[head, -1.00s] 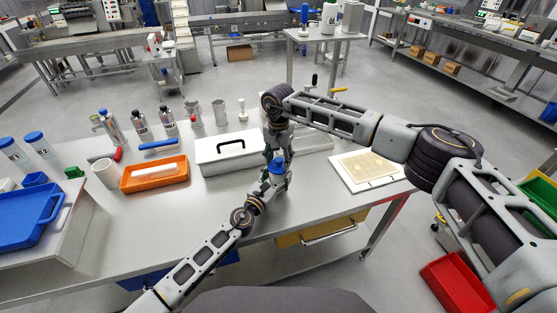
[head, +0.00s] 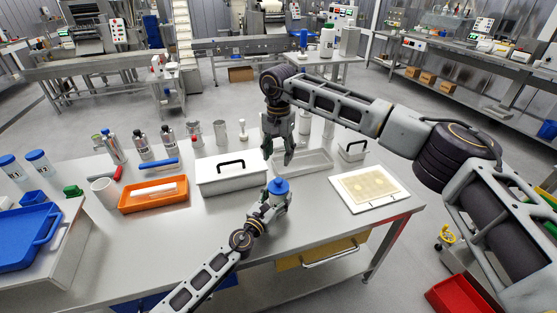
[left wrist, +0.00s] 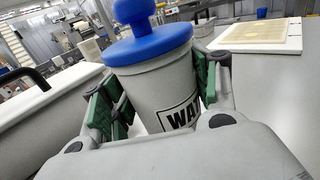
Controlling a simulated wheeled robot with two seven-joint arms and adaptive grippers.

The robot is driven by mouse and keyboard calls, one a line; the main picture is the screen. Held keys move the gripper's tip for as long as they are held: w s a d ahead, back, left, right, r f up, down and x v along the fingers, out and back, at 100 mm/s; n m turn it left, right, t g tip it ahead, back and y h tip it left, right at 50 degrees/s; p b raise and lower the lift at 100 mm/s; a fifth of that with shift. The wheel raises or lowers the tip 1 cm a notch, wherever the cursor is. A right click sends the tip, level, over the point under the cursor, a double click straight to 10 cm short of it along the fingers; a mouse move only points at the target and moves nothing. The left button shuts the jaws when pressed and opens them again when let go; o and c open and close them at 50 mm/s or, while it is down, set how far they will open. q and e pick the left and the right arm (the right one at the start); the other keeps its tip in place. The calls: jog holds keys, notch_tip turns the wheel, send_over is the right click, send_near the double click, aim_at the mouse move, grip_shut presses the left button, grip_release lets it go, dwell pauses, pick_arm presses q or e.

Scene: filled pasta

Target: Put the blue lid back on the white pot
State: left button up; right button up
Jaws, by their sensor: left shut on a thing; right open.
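The white pot (left wrist: 160,88) stands between the green-padded fingers of my left gripper (left wrist: 168,98), which is shut on it. Dark lettering shows on its side. The blue lid (left wrist: 148,44), with a round knob, sits on top of the pot and covers its mouth; I see no clear gap along the visible rim. In the head view the lid (head: 278,186) shows above my left gripper (head: 274,203), which hides most of the pot. My right gripper (head: 278,160) is open and empty, pointing down above and behind the lid, apart from it.
A white box with a black handle (head: 231,178) stands just left of the pot. An orange tray (head: 153,198) is farther left. A white board with a yellowish sheet (head: 368,188) lies to the right. A shallow pale tray (head: 318,158) is behind. The table front is clear.

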dwell(0.3)
pick_arm(q)
jog(key=o, duration=1.5)
jog(key=shift+v, duration=5.95)
